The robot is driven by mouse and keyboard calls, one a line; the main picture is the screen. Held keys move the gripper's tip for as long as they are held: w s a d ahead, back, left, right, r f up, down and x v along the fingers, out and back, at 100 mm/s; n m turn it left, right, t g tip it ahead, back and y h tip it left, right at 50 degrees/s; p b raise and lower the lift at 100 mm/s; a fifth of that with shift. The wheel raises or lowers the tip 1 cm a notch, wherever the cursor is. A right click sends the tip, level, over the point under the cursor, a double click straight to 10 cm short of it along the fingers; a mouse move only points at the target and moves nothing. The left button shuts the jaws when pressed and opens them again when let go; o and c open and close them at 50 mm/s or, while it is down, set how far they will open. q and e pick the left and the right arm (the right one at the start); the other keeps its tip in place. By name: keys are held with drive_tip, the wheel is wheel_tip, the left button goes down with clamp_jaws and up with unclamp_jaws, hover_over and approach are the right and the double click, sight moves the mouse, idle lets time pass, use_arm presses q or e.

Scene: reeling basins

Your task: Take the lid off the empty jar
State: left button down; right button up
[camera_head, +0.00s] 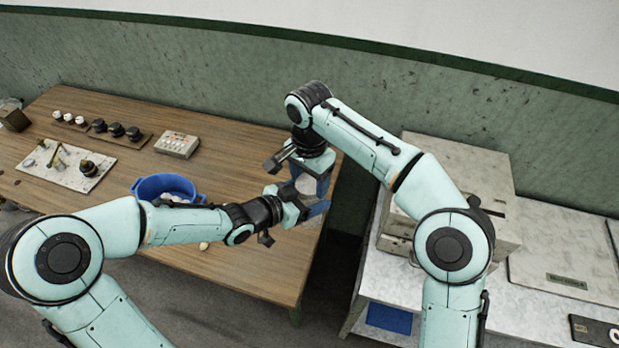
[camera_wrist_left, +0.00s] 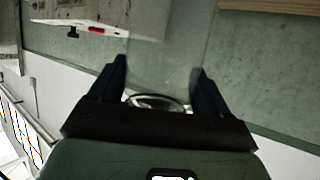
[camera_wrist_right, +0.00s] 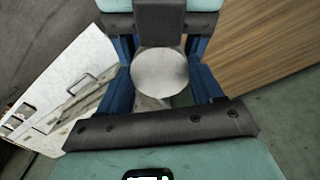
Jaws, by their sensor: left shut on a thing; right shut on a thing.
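A clear, see-through jar (camera_wrist_left: 165,45) shows between the blue fingers of my left gripper (camera_wrist_left: 160,68), with nothing visible inside it. My left gripper, also seen in the head view (camera_head: 303,208), is shut on the jar's sides. A round pale lid (camera_wrist_right: 160,74) lies between the blue fingers of my right gripper (camera_wrist_right: 160,55). In the head view my right gripper (camera_head: 308,180) is shut on the lid (camera_head: 305,185) just above the left one. I cannot tell whether the lid touches the jar; the grippers hide the rim.
Both grippers are over the right end of a wooden table (camera_head: 235,135). A blue basin (camera_head: 150,187) stands to their left. Farther left are a white board with fittings (camera_head: 50,172), a button box (camera_head: 177,144) and small knobs. A pale workbench (camera_head: 540,255) stands at right.

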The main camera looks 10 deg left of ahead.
drive_tip(key=n, duration=0.6)
drive_tip(key=shift+n, duration=0.4)
drive_tip(key=o, duration=1.2)
drive_tip(key=shift+r, duration=0.1)
